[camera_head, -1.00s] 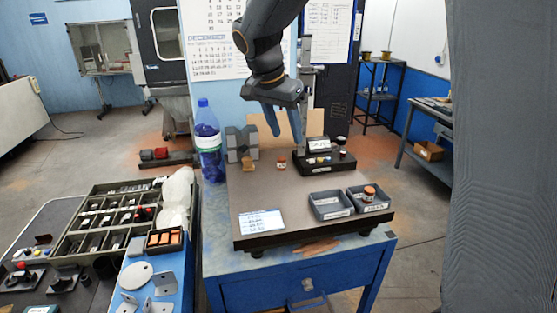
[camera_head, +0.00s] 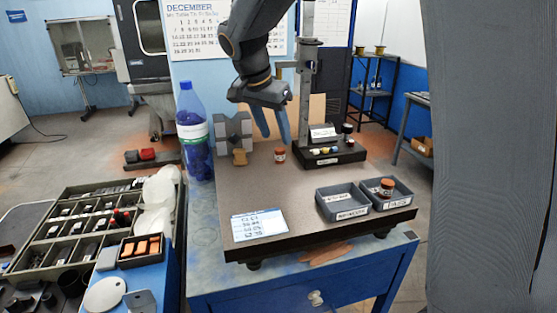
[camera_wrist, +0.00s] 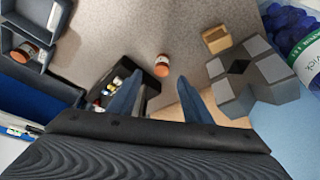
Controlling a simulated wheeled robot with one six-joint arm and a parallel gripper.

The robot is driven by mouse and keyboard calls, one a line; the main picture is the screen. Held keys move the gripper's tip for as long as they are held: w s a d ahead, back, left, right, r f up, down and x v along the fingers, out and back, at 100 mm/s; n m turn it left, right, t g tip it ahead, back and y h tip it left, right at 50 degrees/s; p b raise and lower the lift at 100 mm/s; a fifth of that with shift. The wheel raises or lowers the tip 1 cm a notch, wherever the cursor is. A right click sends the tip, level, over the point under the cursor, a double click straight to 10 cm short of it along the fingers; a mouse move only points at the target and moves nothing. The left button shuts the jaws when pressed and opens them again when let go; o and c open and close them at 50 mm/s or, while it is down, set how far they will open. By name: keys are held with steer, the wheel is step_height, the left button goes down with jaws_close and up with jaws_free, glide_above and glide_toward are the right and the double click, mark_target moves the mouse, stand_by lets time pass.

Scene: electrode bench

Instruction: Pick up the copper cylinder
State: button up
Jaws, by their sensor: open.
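A small copper cylinder (camera_head: 280,155) with a pale band stands on the dark surface plate (camera_head: 290,205), in front of the measuring stand. It also shows in the wrist view (camera_wrist: 162,65), just beyond the fingertips. A similar copper cylinder (camera_head: 386,187) sits in the right grey tray (camera_head: 405,199) and shows at the left in the wrist view (camera_wrist: 25,52). My gripper (camera_head: 275,138) is open and empty, blue fingers pointing down, above the standing cylinder. In the wrist view the fingers (camera_wrist: 157,78) are spread apart, with the cylinder between their lines and not touched.
A grey V-block (camera_head: 233,138) and a small tan block (camera_head: 240,157) stand left of the cylinder. A blue bottle (camera_head: 194,135) is further left. The measuring stand (camera_head: 309,90) is close right of my gripper. The plate's front middle is clear.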

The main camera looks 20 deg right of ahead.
mark_target(280, 149)
steer(key=shift+p+x, duration=1.8)
steer(key=shift+x, duration=1.95)
steer(key=shift+w+a, duration=0.1)
steer(key=shift+w, duration=0.05)
steer(key=shift+c, duration=0.3)
jaws_close()
